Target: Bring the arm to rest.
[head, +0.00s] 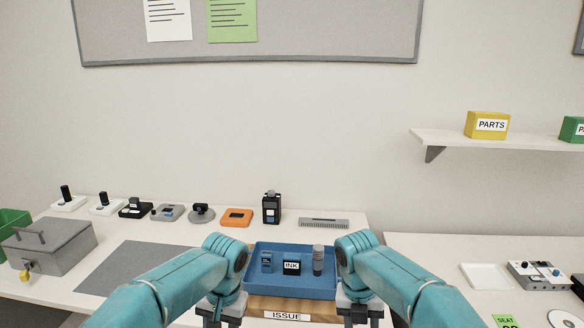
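Both my teal arms reach in from the bottom of the head view, bent at the wrist on either side of a blue tray. My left gripper (221,312) points down at the tray's left front corner. My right gripper (359,312) points down at its right front corner. Both are partly hidden by my arms and cut by the picture's lower edge, so their fingertips do not show. I see nothing held in either one. The blue tray (290,251) holds a small blue item (266,261), a dark INK box (291,267) and a grey cylinder (318,260).
The tray is on a wooden stand labelled ISSUE (285,315). Several small devices, an orange block (237,217) and a black device (271,208) line the table's back. A padlocked grey box (50,245) stands left. A grey mat (135,262) lies bare. A second table (430,250) is right.

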